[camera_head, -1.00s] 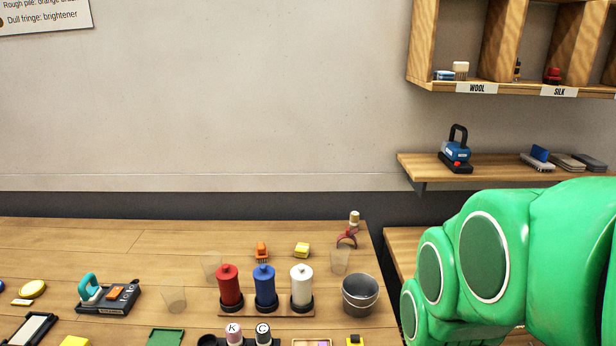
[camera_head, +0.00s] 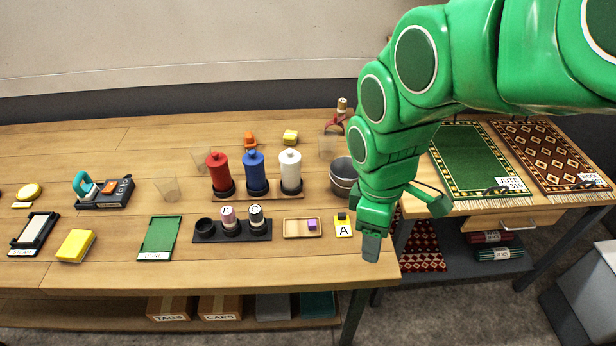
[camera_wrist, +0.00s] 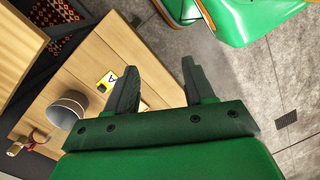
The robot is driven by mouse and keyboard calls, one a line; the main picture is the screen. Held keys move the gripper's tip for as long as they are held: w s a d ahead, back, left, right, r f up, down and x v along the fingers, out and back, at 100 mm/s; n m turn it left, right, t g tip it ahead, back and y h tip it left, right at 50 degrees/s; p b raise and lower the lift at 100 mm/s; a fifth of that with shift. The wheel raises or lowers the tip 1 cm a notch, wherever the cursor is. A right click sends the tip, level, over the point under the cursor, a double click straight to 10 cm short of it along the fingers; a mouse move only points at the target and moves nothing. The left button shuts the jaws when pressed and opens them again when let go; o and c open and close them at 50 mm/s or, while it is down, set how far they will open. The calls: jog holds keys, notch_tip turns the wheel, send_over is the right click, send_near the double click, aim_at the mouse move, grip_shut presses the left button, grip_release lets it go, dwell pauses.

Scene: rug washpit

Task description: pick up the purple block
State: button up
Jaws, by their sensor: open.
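The small purple block (camera_head: 312,224) sits in the right part of a shallow wooden tray (camera_head: 291,228) near the front of the workbench in the head view. My gripper (camera_head: 405,222) is open and empty, to the right of the tray and over the bench's right front corner. In the wrist view my gripper (camera_wrist: 158,85) shows both dark fingers spread apart. The purple block is hidden there behind the gripper.
A yellow tag marked A (camera_head: 343,228) lies between tray and gripper. A metal bucket (camera_head: 342,177) stands behind it. A black holder (camera_head: 232,231) with two labelled bottles is left of the tray. Red, blue and white canisters stand behind. Rugs lie on the right table (camera_head: 436,193).

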jog(key=w+a+f+n, duration=0.2)
jog(key=w+n, duration=0.3)
jog(key=n, duration=0.1)
jog(key=w+a+f+n, duration=0.2)
jog(key=w+n, duration=0.4)
jog(key=n+t, duration=0.1)
jog(key=n, duration=1.1)
send_near(312, 221)
jog(key=shift+d+f+y, duration=0.2)
jog(key=shift+d+y, duration=0.2)
jog(key=shift+d, duration=0.3)
jog(key=shift+w+f+n, duration=0.1)
jog(key=shift+f+n, duration=0.2)
jog(key=shift+f, duration=0.1)
jog(key=shift+s+a+f, duration=0.15)
jog(key=shift+a+f, duration=0.05)
jog(key=shift+f, duration=1.6)
jog(key=shift+s+a+f, duration=0.1)
jog(key=shift+a+f, duration=0.05)
jog(key=shift+f, duration=1.7)
grip_shut()
